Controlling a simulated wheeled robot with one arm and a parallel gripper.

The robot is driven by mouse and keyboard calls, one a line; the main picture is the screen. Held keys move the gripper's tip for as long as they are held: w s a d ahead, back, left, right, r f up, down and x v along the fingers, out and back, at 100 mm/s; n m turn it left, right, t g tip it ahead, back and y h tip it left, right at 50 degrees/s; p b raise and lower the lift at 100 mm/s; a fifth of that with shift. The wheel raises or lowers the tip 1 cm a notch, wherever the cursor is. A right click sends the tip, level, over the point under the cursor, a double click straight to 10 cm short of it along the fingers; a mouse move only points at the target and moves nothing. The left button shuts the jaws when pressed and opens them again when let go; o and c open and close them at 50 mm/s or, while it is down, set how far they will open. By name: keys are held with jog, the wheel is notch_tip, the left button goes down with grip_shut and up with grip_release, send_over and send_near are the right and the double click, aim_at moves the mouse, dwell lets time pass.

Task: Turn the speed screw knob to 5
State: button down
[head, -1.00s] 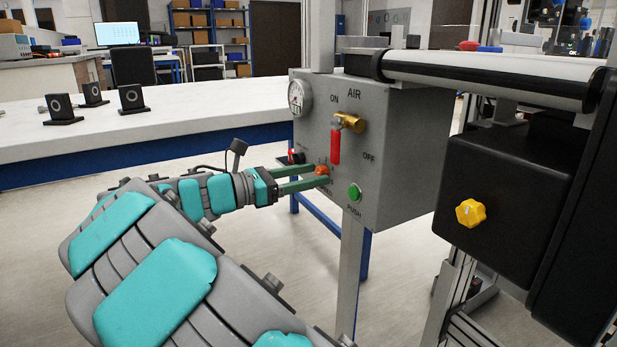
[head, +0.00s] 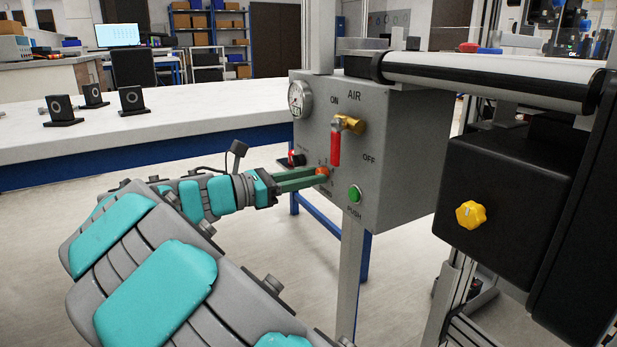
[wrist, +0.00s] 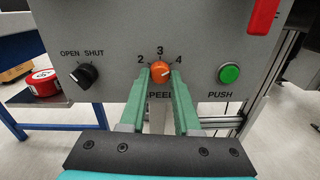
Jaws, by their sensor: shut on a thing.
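The speed knob (wrist: 160,72) is orange and sits on the front of the grey control box, above the partly hidden word SPEED. The numbers 2, 3 and 4 show around it; other marks are hidden by the fingers. Its pale pointer line is turned up and to the right, towards the 4. In the head view the knob (head: 322,172) is at the low middle of the box (head: 400,160). My gripper (wrist: 160,80) has its two green fingers on either side of the knob, shut on it. The gripper (head: 312,176) reaches it from the left.
A black OPEN/SHUT knob (wrist: 85,75) is left of the fingers and a green PUSH button (wrist: 229,73) is right. A red-handled air valve (head: 336,148) is above. A yellow knob (head: 470,214) is on a black housing at right.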

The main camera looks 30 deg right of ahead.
jog(key=shift+m, duration=0.4)
jog(key=shift+m+b, duration=0.85)
jog(key=shift+m, duration=4.55)
jog(key=c, duration=0.6)
grip_release()
jog(key=shift+a+r, duration=0.1)
jog(key=shift+a, duration=0.05)
